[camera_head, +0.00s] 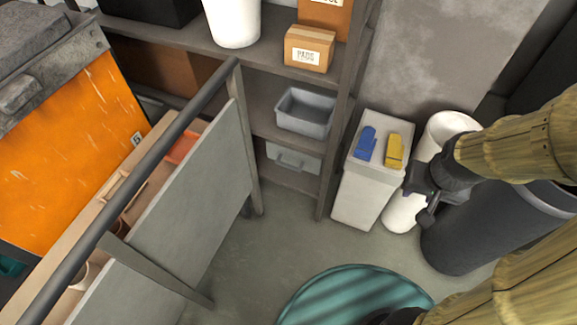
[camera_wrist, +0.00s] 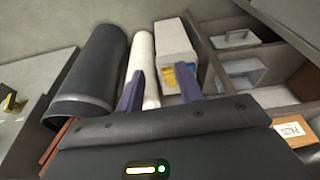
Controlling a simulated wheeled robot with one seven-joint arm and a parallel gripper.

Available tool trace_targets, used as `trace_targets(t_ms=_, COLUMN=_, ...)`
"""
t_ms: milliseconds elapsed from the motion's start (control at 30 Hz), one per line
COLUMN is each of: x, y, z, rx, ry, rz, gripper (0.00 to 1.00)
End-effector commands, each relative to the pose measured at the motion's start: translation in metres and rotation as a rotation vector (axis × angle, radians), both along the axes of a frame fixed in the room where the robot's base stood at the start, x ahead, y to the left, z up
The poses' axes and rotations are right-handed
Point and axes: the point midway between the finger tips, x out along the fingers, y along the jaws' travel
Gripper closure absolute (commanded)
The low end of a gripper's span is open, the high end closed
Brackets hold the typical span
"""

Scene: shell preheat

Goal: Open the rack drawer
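The rack drawer (camera_head: 292,160) is a grey front with a bar handle, low in the grey rack under an open grey bin. It looks shut. It also shows near the top right of the wrist view (camera_wrist: 235,39). My gripper (camera_head: 428,208) is at the right in the head view, over the white cylinder and apart from the drawer. In the wrist view its two dark purple fingers (camera_wrist: 160,74) are spread, with nothing held between them.
A white box (camera_head: 365,185) with blue and yellow items on top, a white cylinder (camera_head: 405,205) and a dark barrel (camera_head: 465,235) stand right of the rack. A grey panelled rail (camera_head: 195,190) is at left. A teal round object (camera_head: 350,295) lies in front; bare floor (camera_head: 260,250) is between.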

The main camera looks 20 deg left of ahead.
Motion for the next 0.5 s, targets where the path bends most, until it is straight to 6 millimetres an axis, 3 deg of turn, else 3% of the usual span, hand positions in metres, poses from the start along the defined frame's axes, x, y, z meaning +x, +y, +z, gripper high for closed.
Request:
trace_targets(t_ms=167, x=0.041, y=0.011, z=-0.056, rx=0.037, ry=-0.095, rz=-0.090, gripper=0.64)
trace_targets(t_ms=500, x=0.149, y=0.069, z=-0.188, rx=0.256, ry=-0.396, rz=-0.326, gripper=0.64)
